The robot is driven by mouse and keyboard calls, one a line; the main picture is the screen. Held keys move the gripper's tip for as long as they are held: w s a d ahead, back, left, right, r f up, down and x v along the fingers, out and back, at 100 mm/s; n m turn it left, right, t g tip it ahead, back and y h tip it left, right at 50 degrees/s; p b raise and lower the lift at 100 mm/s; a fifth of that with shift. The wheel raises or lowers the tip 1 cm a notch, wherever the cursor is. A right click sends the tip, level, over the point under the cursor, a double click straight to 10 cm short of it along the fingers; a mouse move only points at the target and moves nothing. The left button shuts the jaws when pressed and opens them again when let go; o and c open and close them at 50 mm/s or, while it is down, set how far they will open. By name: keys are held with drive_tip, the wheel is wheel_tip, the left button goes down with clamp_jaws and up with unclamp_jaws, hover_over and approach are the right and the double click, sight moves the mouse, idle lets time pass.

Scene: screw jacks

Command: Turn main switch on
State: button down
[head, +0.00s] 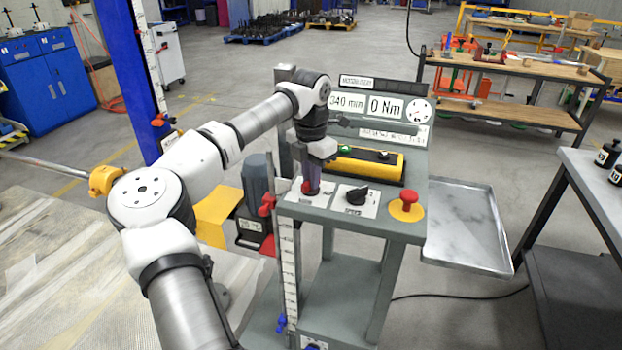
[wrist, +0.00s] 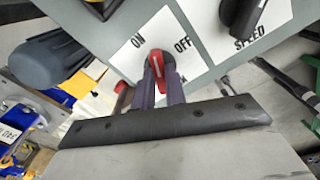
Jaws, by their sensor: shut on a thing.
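The main switch is a red rotary knob (wrist: 158,66) on a white plate marked ON to its left and OFF to its right in the wrist view. Its handle stands roughly between the two marks, and I cannot tell which it points to. In the head view the red knob (head: 308,186) shows at the front left of the grey console top. My gripper (wrist: 160,82) is shut on the knob, with a purple finger on each side. In the head view my gripper (head: 313,182) reaches down from above and partly hides the switch plate.
A black SPEED knob (head: 357,194) sits just right of the switch, then a red emergency button (head: 408,198) on yellow. A yellow box (head: 365,164) lies behind them. A metal tray (head: 466,225) hangs at the right, and a grey motor (head: 257,190) stands at the left.

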drive_tip(key=n+b, duration=0.1)
drive_tip(key=n, duration=0.4)
drive_tip(key=shift+n, duration=0.3)
idle(0.4)
drive_tip(key=c, duration=1.4)
unclamp_jaws()
drive_tip(key=shift+c, duration=0.2)
wheel_tip(320, 180, up, 14)
drive_tip(key=b, duration=0.1)
drive_tip(key=shift+b, duration=0.35)
